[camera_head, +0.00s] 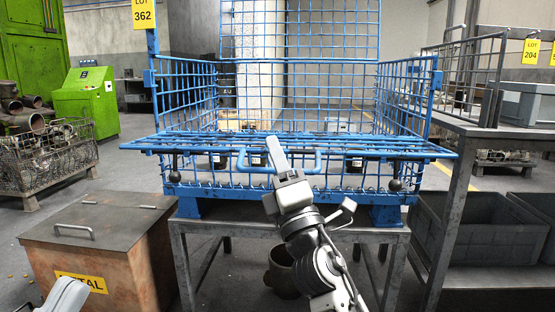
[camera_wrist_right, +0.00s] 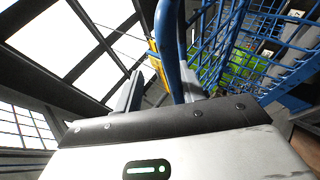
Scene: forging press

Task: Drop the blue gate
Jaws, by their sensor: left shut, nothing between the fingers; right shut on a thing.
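The blue gate (camera_head: 200,144) is a wire-mesh panel on the front of the blue cage (camera_head: 185,93). It shows almost edge-on, leaning out toward me. A blue U-shaped handle (camera_head: 310,170) is on its front edge. My right gripper (camera_head: 276,150) is at the middle of this handle and hides part of it. In the right wrist view a blue bar (camera_wrist_right: 170,45) runs between the fingers of my right gripper (camera_wrist_right: 160,92), which is shut on it. My left gripper (camera_head: 70,290) is low at the left edge, partly cut off, shut and away from the cage.
The cage stands on a grey metal table (camera_head: 250,222) and holds several dark labelled cylinders (camera_head: 355,163). Black knobs (camera_head: 395,185) sit on its lower front. A lidded metal box (camera_head: 100,225) is at front left. Grey bins (camera_head: 470,235) sit under a bench at right.

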